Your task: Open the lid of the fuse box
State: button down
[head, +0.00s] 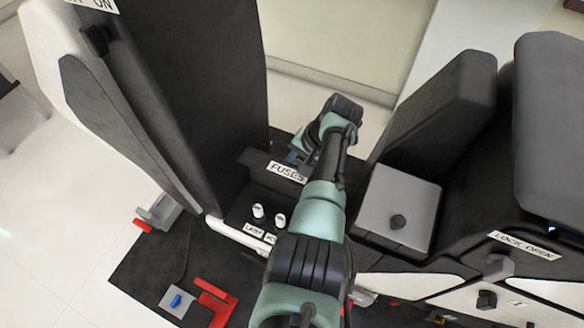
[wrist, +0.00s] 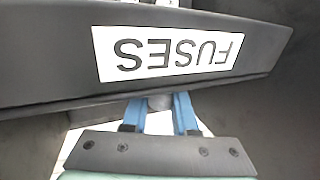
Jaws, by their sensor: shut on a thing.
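The fuse box lid (head: 257,163) is a dark panel with a white FUSES label (head: 287,172), between the tall black seat back and my arm in the head view. In the wrist view the lid (wrist: 45,62) fills the upper part, its label (wrist: 168,55) upside down. My gripper (wrist: 158,108) has blue fingers, shut on a small grey knob (wrist: 158,101) at the lid's lower edge in that view. In the head view my gripper (head: 296,156) is at the label's far side, partly hidden by my wrist. How far the lid is tilted is hard to tell.
Two white knobs (head: 258,211) stand near the lid. A red bracket (head: 216,300) lies front left, and a LOCK OPEN panel (head: 523,245) is at right. The tall black panel (head: 195,80) rises close on the left.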

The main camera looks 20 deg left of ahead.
jog(key=c, duration=0.7)
grip_release()
jog(key=p+v, duration=0.4)
jog(key=v, duration=0.8)
jog(key=shift+d+r, duration=0.2)
jog(key=shift+r, duration=0.15)
